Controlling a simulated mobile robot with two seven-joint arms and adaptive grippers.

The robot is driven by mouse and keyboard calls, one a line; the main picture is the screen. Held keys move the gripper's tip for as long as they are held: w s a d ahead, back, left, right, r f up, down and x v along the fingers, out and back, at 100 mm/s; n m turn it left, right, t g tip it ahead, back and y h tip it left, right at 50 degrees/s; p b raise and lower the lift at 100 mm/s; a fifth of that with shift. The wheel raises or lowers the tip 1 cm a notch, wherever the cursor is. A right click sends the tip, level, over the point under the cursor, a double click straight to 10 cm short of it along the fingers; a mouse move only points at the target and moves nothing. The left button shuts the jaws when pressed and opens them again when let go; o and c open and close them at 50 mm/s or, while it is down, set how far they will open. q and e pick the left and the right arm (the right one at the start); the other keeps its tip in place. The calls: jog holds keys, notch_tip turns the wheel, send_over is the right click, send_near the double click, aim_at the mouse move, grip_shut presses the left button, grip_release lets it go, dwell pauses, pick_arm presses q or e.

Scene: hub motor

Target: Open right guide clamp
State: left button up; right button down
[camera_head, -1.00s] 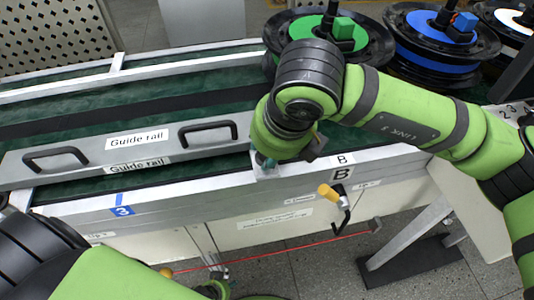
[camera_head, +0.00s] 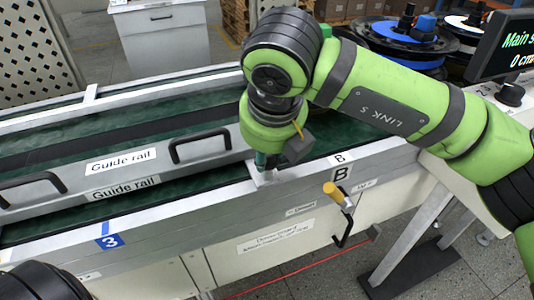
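My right arm reaches in from the right. Its gripper (camera_head: 264,165) points down at the frame's top edge, left of the "B" label and apart from the yellow handle. Its fingers are mostly hidden by the wrist, so I cannot tell their opening. The guide rail (camera_head: 121,165) with two black handles lies along the conveyor. My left gripper is out of view; only a dark arm part shows at lower left.
Reels with blue (camera_head: 407,29) and white hubs stand at the back right. A monitor (camera_head: 507,42) is at the far right. Floor shows below the frame at right.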

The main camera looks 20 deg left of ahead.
jog(key=shift+w+d, duration=0.1)
jog(key=shift+w, duration=0.05)
dwell(0.3)
jog(key=c, duration=0.9)
grip_release()
jog(key=shift+f, duration=0.1)
jog(key=shift+c, duration=0.2)
jog(key=shift+w, duration=0.1)
jog(key=shift+s+r, duration=0.2)
jog(key=shift+r, duration=0.2)
jog(key=v, duration=1.1)
jog(key=shift+r, duration=0.1)
